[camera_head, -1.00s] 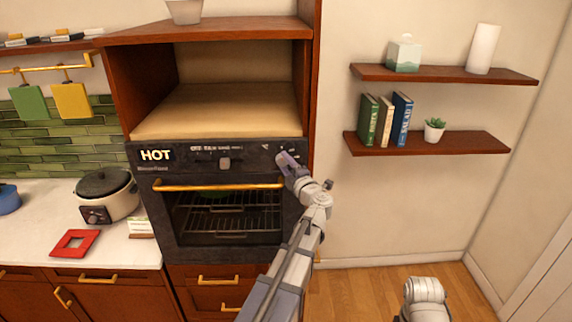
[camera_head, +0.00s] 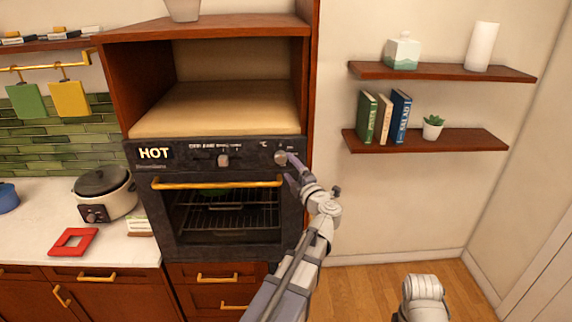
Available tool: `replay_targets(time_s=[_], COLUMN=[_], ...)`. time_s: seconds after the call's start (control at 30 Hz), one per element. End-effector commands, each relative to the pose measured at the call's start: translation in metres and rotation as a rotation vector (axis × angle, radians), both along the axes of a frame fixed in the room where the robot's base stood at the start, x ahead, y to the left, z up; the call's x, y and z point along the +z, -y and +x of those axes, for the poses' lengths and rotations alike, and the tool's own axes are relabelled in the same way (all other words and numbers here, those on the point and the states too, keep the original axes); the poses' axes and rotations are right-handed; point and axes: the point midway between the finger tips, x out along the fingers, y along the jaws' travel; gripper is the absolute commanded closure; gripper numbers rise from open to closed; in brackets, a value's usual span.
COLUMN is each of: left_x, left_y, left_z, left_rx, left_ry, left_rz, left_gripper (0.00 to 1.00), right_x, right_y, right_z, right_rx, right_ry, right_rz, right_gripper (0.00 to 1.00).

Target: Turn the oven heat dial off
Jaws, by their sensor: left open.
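The oven (camera_head: 146,178) is built into a wooden cabinet, with a black control panel and a lit "HOT" display (camera_head: 154,153). A round grey dial (camera_head: 281,158) sits at the right end of the panel. A second knob (camera_head: 223,160) sits near the panel's middle, under small lettering. My left gripper (camera_head: 292,163) is open at the right edge of the panel, just right of the round dial. I cannot tell whether it touches the dial. My right arm (camera_head: 425,290) shows only in part at the bottom right, and its gripper is out of view.
A gold oven handle (camera_head: 218,184) runs across the door below the panel. A slow cooker (camera_head: 106,192) and a red frame (camera_head: 73,242) are on the counter at left. Wall shelves (camera_head: 425,140) hold books and a plant at right. The floor at right is clear.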

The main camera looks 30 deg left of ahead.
Motion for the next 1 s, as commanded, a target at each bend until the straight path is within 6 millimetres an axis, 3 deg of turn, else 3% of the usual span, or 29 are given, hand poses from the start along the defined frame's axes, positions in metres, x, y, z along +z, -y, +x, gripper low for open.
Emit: replay_targets(time_s=[0.23, 0.77, 0.9, 1.0], left_x=[-0.001, -0.001, 0.003, 0.013], left_y=[0.023, 0.025, 0.030, 0.051], left_z=[-0.017, -0.018, -0.013, 0.004], left_rx=[-0.001, 0.000, -0.039, -0.165], left_ry=[0.000, 0.000, -0.002, -0.015], left_rz=[0.000, 0.000, 0.025, 0.101], left_gripper=[0.19, 0.19, 0.19, 0.19], right_x=[-0.001, -0.001, -0.001, -0.001], right_y=[0.000, 0.000, 0.000, 0.000], right_z=[0.000, 0.000, 0.000, 0.000], right_rx=[0.000, 0.000, 0.000, 0.000], right_ry=[0.000, 0.000, 0.000, 0.000], right_rz=[0.000, 0.000, 0.000, 0.000], right_gripper=[0.50, 0.50, 0.50, 0.50])
